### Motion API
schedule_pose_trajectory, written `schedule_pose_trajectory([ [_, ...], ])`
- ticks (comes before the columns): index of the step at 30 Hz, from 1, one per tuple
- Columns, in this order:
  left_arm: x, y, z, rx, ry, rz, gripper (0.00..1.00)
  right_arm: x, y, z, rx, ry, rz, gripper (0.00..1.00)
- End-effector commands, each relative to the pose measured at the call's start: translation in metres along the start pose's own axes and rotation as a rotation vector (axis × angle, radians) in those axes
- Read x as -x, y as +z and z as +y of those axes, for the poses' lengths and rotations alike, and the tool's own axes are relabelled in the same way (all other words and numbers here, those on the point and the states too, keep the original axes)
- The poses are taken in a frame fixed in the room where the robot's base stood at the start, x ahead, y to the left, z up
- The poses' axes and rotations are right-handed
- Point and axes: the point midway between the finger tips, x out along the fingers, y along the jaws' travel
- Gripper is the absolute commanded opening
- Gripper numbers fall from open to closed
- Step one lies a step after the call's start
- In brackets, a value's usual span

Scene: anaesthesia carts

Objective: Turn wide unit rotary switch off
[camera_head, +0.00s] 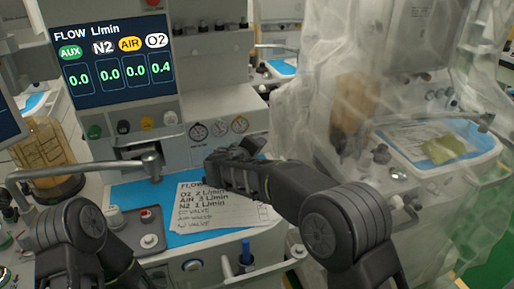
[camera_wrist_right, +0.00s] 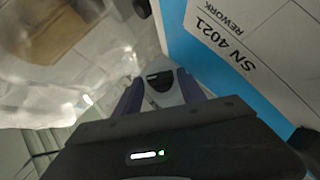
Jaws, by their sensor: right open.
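The anaesthesia unit with the lit flow display (camera_head: 113,66) fills the left and middle of the head view. Below the display sit green, black, yellow and white flow knobs (camera_head: 147,123). A white round knob (camera_head: 299,251) is on its front right edge; I cannot tell which control is the rotary switch. My right gripper (camera_head: 218,166) is over the paper on the worktop. In the right wrist view, its fingers (camera_wrist_right: 160,88) are apart, with a grey part with a dark slot (camera_wrist_right: 158,76) showing between them; contact is unclear. My left arm enters at lower left; its gripper is out of view.
A paper sheet (camera_head: 214,214) lies on a blue mat (camera_head: 135,192). A metal arm (camera_head: 85,166) crosses at left, near a small knob block (camera_head: 134,226). A plastic-draped cart (camera_head: 335,105) stands close on the right, with a blue-lined tray (camera_head: 478,137).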

Motion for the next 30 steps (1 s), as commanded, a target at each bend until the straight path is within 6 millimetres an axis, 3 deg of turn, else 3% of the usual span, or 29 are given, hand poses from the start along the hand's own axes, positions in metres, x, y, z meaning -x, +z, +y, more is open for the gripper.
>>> schedule_pose_trajectory([
  [4,0.0031,0.0000,0.0012,0.000,0.000,0.000,0.41,-0.0125,-0.0002,-0.0001,0.001,-0.001,0.000,0.47],
  [13,0.0028,0.0000,0.0011,0.000,0.000,0.000,0.41,-0.0145,0.0000,-0.0003,0.000,-0.001,0.001,0.46],
  [30,0.0028,0.0000,0.0011,0.000,0.000,0.000,0.41,-0.0142,0.0001,-0.0006,0.000,-0.001,0.000,0.00],
])
